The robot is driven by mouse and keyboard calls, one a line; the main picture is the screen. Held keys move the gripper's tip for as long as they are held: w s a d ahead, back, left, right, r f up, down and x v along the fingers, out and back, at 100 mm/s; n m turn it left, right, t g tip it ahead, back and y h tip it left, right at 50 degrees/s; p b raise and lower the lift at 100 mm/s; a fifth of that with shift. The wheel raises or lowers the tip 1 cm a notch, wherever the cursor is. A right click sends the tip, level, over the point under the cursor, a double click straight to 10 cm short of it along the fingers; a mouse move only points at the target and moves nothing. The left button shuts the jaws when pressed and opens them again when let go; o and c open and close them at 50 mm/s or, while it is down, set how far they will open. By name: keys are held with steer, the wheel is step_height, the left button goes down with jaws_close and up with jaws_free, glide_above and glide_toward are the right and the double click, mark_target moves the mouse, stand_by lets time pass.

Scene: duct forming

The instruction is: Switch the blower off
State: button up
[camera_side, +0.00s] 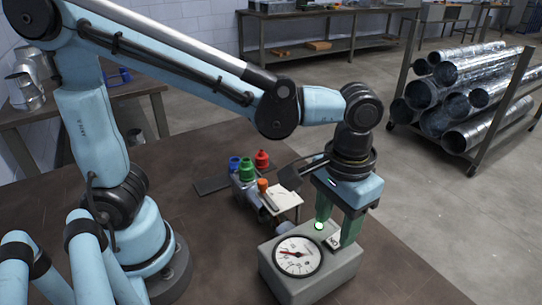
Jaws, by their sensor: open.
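A grey box (312,277) with a round white dial gauge (299,256) sits on the brown table at lower centre; it looks like the blower's control unit. The dial has a red needle. A green lamp or button (319,226) glows on the box's top. A small pale switch plate (334,241) shows on the top, between my fingers. My gripper (335,233) points down over the back right part of the box, its green fingers open on either side of the plate. Whether the fingers touch the box or the switch I cannot tell.
Behind the box stands a grey fixture with blue, green (246,169) and red (262,159) caps, an orange-topped part (263,186) and a white plate (283,203). A rack of metal ducts (468,92) stands on the floor at right.

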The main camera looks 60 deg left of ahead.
mark_target(331, 243)
steer(key=shift+f, duration=1.65)
jaws_close()
steer(key=shift+w+r+g, duration=0.1)
steer(key=shift+w+g, duration=0.2)
steer(key=shift+g, duration=0.75)
steer(key=shift+w+r+g, duration=0.1)
steer(key=shift+w+g, duration=0.15)
steer(key=shift+g, duration=0.8)
jaws_free()
